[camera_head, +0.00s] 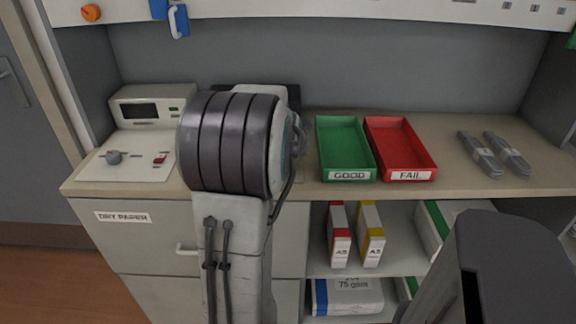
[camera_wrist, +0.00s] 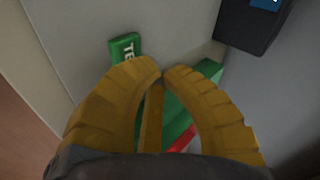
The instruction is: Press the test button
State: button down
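In the wrist view a small green block (camera_wrist: 124,46) carries white letters, of which "TE" can be read. The rest of its lettering is cut off behind my left finger. In the head view my arm hides my gripper and the green block.
A larger green item (camera_wrist: 209,70) with a red strip lies behind my fingers. A dark device (camera_wrist: 250,24) stands at upper right. In the head view, a control panel (camera_head: 128,160) is left, green (camera_head: 343,135) and red (camera_head: 402,140) trays right.

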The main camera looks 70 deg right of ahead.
jog(key=shift+f+b, duration=0.85)
jog(key=shift+b, duration=0.15)
dwell(2.0)
jog(key=shift+r, duration=0.15)
jog(key=shift+r+p, duration=0.55)
jog(key=shift+r, duration=0.15)
jog(key=shift+r, duration=0.15)
jog(key=shift+r+p, duration=1.8)
jog(key=shift+r, duration=0.6)
